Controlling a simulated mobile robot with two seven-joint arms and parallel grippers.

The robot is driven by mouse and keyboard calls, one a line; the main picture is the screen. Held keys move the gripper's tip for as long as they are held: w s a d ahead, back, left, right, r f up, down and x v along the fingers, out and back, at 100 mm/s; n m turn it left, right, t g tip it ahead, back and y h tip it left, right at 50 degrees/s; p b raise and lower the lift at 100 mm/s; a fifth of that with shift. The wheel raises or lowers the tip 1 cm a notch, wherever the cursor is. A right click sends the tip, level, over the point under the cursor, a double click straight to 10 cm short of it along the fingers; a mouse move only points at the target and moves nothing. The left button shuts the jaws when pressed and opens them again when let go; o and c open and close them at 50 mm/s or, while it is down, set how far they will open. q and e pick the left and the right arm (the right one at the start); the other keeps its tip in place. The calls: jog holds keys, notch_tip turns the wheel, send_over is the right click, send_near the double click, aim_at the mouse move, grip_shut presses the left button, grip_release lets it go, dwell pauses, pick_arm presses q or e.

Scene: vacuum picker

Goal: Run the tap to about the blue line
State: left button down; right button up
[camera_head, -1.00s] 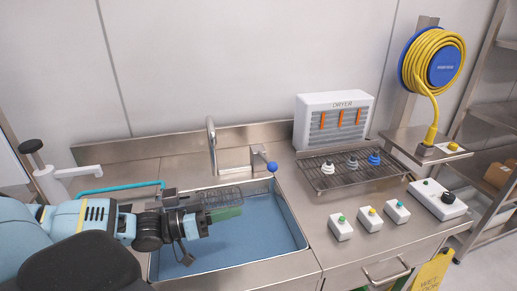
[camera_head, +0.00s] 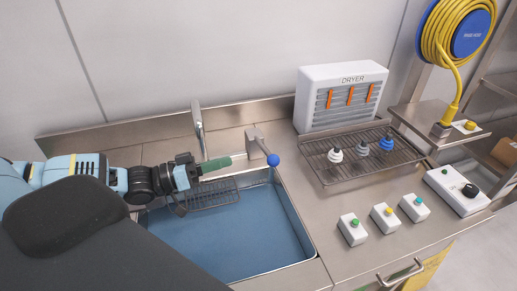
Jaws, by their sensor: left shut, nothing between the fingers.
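The steel tap (camera_head: 198,127) stands at the back edge of the sink (camera_head: 305,236). Its lever post (camera_head: 255,141) is to its right, with a blue ball knob (camera_head: 273,160) on the lever's end, pointing forward and right. The sink's inside looks blue; I cannot tell a water level or make out a separate blue line. No stream from the tap is visible. My left gripper (camera_head: 215,164) reaches in from the left, its green fingers shut and empty, above the sink's back edge, in front of the tap and left of the ball knob, apart from it. My right gripper is out of view.
A wire basket (camera_head: 212,195) hangs at the sink's back left. To the right are a dryer (camera_head: 341,97), a rack (camera_head: 335,178) with several suction cups, button boxes (camera_head: 385,217) and a knob box (camera_head: 458,192). A yellow hose reel (camera_head: 457,30) hangs at far right.

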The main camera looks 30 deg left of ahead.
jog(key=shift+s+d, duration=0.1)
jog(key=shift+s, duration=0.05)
